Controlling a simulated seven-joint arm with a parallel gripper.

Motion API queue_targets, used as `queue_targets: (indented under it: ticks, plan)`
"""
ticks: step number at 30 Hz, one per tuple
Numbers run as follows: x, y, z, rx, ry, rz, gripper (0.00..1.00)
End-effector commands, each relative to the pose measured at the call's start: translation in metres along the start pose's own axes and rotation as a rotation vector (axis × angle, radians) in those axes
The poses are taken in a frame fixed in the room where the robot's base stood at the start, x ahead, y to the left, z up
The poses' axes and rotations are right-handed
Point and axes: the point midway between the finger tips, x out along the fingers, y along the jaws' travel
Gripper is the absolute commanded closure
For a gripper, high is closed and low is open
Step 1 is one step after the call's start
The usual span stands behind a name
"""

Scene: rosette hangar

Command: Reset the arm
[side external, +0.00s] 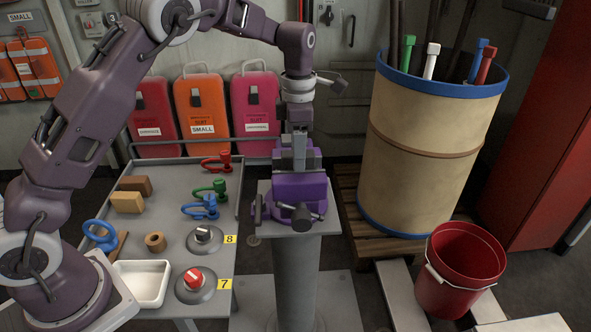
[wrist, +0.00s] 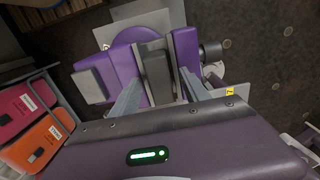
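My gripper (side external: 299,160) points straight down over a purple vise (side external: 312,188) on a grey pedestal. In the wrist view, its two fingers (wrist: 160,80) stand apart on either side of a dark grey bar in the middle of the purple vise (wrist: 122,66). The fingers look clear of the bar, and nothing is seen held between them. How close the fingertips are to the vise is hard to tell.
At left, a grey table (side external: 170,205) carries shackles, blocks, two knobs and a white tray (side external: 142,283). At right stand a large drum (side external: 425,150) with rods in it and a red bucket (side external: 462,270). Several suit cases (side external: 200,112) line the back wall.

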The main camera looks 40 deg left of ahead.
Motion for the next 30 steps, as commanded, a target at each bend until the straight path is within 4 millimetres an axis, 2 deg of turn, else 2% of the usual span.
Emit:
queue_targets:
  ticks: [5, 12, 16, 19, 22, 25, 27, 30]
  plan:
    - [-0.003, 0.000, 0.000, 0.000, 0.000, 0.000, 0.46]
    - [-0.050, 0.001, 0.001, 0.001, -0.003, 0.004, 0.46]
    - [-0.068, 0.000, 0.000, 0.003, -0.002, 0.002, 0.46]
    - [-0.090, -0.007, -0.011, 0.095, -0.033, 0.007, 0.46]
    - [-0.133, -0.034, -0.044, 0.387, -0.107, 0.045, 0.46]
    - [-0.169, -0.081, -0.090, 0.812, -0.161, 0.141, 0.46]
    - [-0.180, -0.118, -0.123, 1.124, -0.161, 0.233, 0.46]
    - [-0.178, -0.170, -0.167, 1.561, -0.093, 0.378, 0.46]
